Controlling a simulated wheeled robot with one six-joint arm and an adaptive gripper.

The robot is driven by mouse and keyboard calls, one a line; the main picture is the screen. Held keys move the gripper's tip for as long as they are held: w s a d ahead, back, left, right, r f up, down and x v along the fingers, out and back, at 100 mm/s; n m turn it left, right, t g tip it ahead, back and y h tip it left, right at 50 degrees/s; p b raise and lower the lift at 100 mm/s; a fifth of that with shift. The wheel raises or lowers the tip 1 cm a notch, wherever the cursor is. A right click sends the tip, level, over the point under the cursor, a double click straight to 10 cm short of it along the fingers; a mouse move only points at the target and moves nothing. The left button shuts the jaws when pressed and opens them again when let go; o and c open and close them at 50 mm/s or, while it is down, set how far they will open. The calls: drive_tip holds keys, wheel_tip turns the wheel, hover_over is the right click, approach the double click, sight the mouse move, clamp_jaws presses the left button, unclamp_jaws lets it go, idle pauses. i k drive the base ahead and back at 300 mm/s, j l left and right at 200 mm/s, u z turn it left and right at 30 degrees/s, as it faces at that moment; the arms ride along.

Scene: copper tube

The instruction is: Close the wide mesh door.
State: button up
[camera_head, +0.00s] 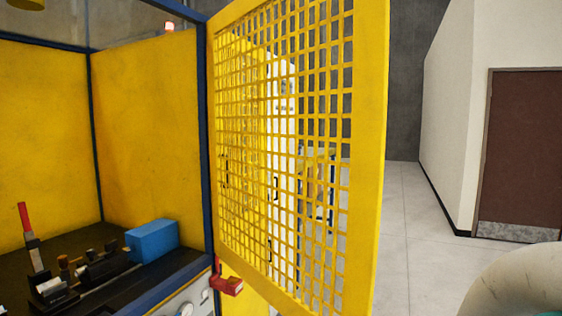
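The wide yellow mesh door (368,170) stands open, swung outward from a blue post at its left edge. Its square mesh fills the middle of the view, and its free edge is on the right, nearest me. The machine enclosure (140,100) with yellow walls and a blue frame is at left, its inside exposed. A rounded pale part at the lower right corner looks like part of my arm, to the right of the door and apart from it in the picture. My gripper is not in view.
Inside the enclosure are a blue box (152,241), a red-handled lever (25,217) and dark machine parts. A red bracket (227,284) is by the door's lower hinge side. Open grey floor (405,215) lies right of the door, before a white wall with a brown door (525,150).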

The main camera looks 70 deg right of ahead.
sight(370, 37)
drive_tip(key=k+l, duration=0.1)
drive_tip(key=l, duration=0.4)
drive_tip(key=k+l, duration=0.15)
drive_tip(key=l, duration=0.3)
drive_tip(key=k+l, duration=0.1)
drive_tip(key=l, duration=0.4)
drive_tip(key=k+l, duration=0.1)
drive_tip(key=l, duration=0.4)
drive_tip(key=k+l, duration=0.1)
drive_tip(key=l, duration=0.4)
drive_tip(key=k+l, duration=0.15)
drive_tip(key=l, duration=0.3)
